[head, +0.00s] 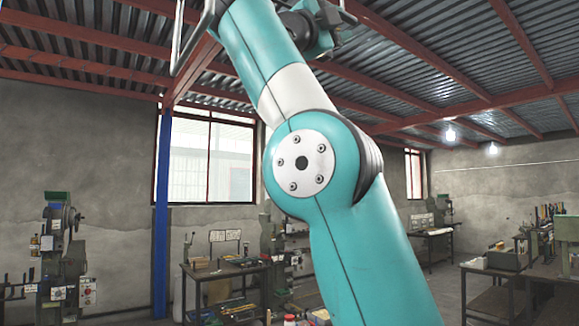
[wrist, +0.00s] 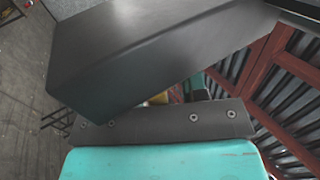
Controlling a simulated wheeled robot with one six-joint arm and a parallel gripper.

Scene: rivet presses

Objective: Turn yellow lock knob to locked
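No yellow lock knob can be made out for certain in either view. A press (head: 62,255) stands at the far left of the head view, with small red and dark controls on its front; its details are too small to read. My teal and white arm fills the middle of the head view and rises out of the top. In the wrist view a large dark block and a dark bolted plate over a teal body cover most of the picture. I cannot tell which of these belong to my gripper, or whether it is open. Its fingertips cannot be made out.
A blue post (head: 161,215) stands right of the press. A workbench (head: 222,268) with tools is behind my arm at centre left, and another bench (head: 493,270) is at the right. Some floor is open between the right bench and my arm.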

